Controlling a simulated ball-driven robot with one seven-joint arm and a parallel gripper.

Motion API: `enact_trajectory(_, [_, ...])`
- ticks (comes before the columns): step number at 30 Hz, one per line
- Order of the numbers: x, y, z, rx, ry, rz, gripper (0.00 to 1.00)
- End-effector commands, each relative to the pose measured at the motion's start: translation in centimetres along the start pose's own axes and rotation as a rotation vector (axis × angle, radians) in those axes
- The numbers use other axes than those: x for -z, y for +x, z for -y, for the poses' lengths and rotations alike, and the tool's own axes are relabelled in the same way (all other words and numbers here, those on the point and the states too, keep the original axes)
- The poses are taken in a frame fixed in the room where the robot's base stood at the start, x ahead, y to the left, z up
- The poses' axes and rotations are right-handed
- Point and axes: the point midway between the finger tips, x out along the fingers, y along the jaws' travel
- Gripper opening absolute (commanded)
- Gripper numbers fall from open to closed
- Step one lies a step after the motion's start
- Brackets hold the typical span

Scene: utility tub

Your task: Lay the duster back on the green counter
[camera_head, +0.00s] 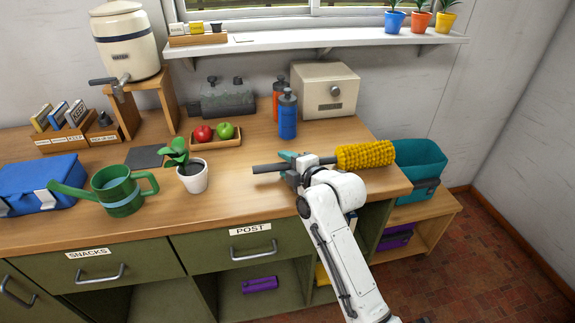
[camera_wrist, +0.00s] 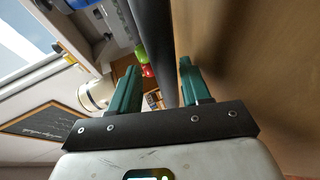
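The duster has a fluffy yellow head (camera_head: 365,155) and a dark straight handle (camera_head: 268,168). It lies level across the right part of the green counter, whose wooden top (camera_head: 240,215) sits over green drawers. The yellow head points right, near the counter's right end. My gripper (camera_head: 289,168) is at the handle, with one teal finger on each side. In the wrist view the fingers (camera_wrist: 158,80) stand apart with the handle (camera_wrist: 152,35) running between them, and gaps show beside it. I cannot tell whether the duster touches the wood.
A teal tub (camera_head: 420,165) stands on a lower bench at the right. Blue bottle (camera_head: 287,115), fruit tray (camera_head: 216,143), and potted plant (camera_head: 193,177) stand behind and left of my gripper. A green watering can (camera_head: 118,192) is further left. The counter's front middle is clear.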

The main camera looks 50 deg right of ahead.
Motion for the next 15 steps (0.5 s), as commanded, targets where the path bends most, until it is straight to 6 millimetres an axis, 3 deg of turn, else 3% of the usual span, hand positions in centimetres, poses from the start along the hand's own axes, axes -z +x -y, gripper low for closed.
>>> enact_trajectory(10, [0.0,-0.1,0.1,0.001,0.001,0.0,0.54])
enact_trajectory(15, [0.0,-1.7,0.1,0.0,0.002,0.001,0.54])
